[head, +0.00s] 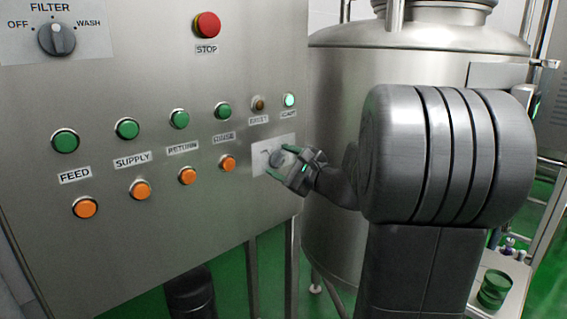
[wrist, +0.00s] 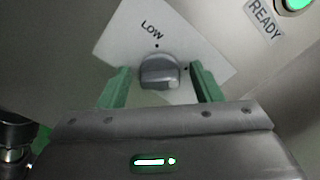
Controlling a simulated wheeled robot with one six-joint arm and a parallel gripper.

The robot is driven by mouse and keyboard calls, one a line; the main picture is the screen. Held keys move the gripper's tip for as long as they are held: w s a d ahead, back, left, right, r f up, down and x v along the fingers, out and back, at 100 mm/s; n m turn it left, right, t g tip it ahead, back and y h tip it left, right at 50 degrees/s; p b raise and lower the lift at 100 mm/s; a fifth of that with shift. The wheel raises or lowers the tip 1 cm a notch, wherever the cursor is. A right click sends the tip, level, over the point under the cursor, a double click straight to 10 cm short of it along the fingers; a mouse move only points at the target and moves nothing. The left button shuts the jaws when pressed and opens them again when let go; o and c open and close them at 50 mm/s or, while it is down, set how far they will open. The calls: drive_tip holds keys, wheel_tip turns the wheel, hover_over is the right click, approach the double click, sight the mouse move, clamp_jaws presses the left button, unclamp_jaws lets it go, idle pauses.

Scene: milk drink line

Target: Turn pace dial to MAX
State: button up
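The pace dial is a grey knob (wrist: 160,71) on a pale square plate (wrist: 118,38) on the steel panel. In the wrist view the plate looks tilted, with the word LOW above the knob and small dark dots around it. A pale mark shows at the knob's lower right; I cannot tell the exact setting, and no MAX label is visible. My gripper (wrist: 161,84) is open, with one green finger on each side of the knob and a gap on both sides. In the head view my gripper (head: 284,163) is at the dial plate (head: 259,163), partly covering it.
The panel also bears a lit READY lamp (head: 289,100), several green buttons, several orange buttons, a red STOP button (head: 207,26) and a FILTER knob (head: 57,40). A large steel tank (head: 335,100) stands to the right of the panel, behind my arm.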

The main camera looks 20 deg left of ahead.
drive_tip(key=shift+d, duration=0.1)
drive_tip(key=v, duration=1.3)
drive_tip(key=shift+s+d+b, duration=0.2)
drive_tip(key=shift+d+b, duration=0.1)
drive_tip(key=shift+b, duration=0.05)
drive_tip(key=shift+f, duration=0.1)
drive_tip(key=x, duration=1.4)
drive_tip(key=shift+p, duration=0.3)
drive_tip(key=shift+d, duration=0.15)
